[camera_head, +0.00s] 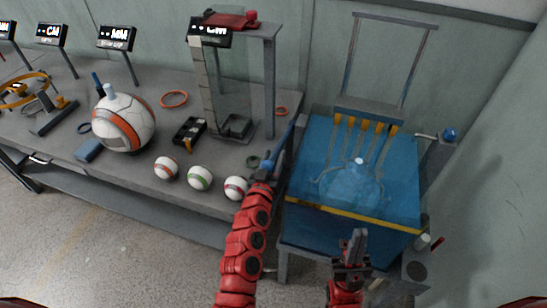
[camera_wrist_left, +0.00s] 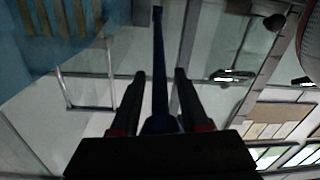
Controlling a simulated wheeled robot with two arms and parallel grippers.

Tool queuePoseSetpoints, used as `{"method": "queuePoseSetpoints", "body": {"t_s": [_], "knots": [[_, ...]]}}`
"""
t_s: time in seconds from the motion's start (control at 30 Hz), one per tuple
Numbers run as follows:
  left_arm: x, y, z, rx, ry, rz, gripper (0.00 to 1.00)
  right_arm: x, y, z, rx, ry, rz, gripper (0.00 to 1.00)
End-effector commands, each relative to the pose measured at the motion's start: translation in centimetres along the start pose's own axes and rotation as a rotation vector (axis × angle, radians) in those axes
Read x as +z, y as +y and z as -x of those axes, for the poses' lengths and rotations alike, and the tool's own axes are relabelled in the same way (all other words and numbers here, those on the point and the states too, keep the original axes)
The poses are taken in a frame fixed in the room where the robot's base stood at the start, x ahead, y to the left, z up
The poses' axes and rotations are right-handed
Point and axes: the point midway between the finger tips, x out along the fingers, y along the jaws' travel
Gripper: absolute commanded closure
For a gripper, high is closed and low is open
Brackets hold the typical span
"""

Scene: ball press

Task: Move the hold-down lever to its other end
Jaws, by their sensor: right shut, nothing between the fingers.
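A slim blue bar (camera_head: 287,146) slants along the left side of the blue press box (camera_head: 312,172); I cannot tell for certain that it is the hold-down lever. My left gripper (camera_head: 264,172) is at its near end. In the left wrist view, the dark blue bar (camera_wrist_left: 159,70) runs between the two fingers of my left gripper (camera_wrist_left: 159,78), with gaps on both sides. A short rod with a blue knob (camera_head: 449,134) stands at the press's right side. My right gripper (camera_head: 357,240) is shut and empty in front of the press's yellow front edge.
The grey bench (camera_head: 62,120) on the left carries a large ball (camera_head: 124,124), several small balls, orange rings and a tall stand (camera_head: 269,90). A pale round shape (camera_head: 350,185) shows in the press. A grey post (camera_head: 435,160) stands right of it.

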Motion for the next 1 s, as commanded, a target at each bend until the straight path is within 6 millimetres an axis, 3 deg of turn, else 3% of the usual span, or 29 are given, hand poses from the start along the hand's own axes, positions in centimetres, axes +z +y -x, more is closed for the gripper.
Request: {"method": "queuePoseSetpoints", "body": {"t_s": [0.03, 0.23, 1.0], "knots": [[0.01, 0.01, 0.0, 0.0, 0.0, 0.0, 0.66, 0.0, 0.0, 0.0, 0.0, 0.0, 0.0, 1.0], [-0.04, -0.01, 0.0, 0.0, 0.001, 0.0, 1.0, 0.0, 0.0, 0.0, 0.0, 0.0, 0.0, 1.0], [-0.2, -0.08, -0.01, -0.002, 0.004, 0.0, 1.0, -0.01, 0.0, -0.02, 0.0, 0.0, 0.0, 1.0]]}}
